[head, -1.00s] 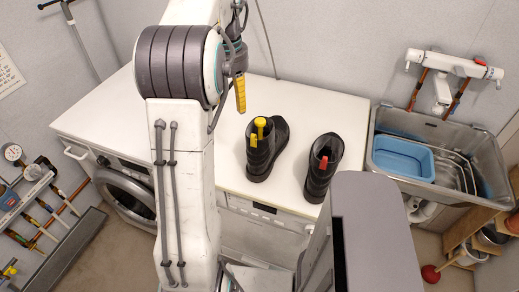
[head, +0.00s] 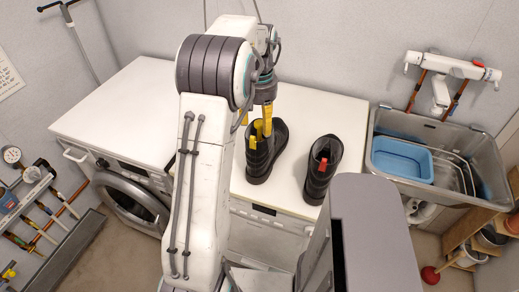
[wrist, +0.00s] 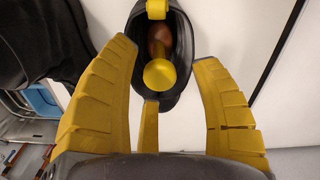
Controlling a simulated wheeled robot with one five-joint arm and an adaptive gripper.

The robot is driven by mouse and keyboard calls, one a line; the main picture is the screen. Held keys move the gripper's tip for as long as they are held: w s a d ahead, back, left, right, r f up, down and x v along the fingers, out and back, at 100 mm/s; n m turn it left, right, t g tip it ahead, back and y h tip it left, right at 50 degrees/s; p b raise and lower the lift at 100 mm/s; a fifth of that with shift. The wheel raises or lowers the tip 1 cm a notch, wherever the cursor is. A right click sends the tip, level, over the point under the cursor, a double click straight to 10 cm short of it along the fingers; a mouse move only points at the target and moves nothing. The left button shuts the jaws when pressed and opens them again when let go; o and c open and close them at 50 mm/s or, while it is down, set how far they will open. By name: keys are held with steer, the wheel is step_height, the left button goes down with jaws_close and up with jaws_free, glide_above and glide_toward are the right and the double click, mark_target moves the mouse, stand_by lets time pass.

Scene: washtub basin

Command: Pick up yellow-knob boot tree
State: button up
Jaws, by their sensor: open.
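The boot tree's round yellow knob (wrist: 159,75) shows in the wrist view, on a brown stem inside the dark opening of a black boot (wrist: 177,97). A yellow pull tab (wrist: 157,10) is on the boot's rim. My gripper (wrist: 162,55) is open, with one yellow finger on each side of the knob and apart from it. A narrower yellow finger is below the knob in the picture. In the head view, my gripper (head: 267,122) is over the upright boot (head: 259,165), and its fingers largely hide the knob.
A metal sink (head: 450,190) with a blue basin (head: 402,160) is farther right. The worktop's left part is clear.

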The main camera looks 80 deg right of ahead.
steer(key=shift+f, duration=0.55)
steer(key=shift+o, duration=0.2)
jaws_close()
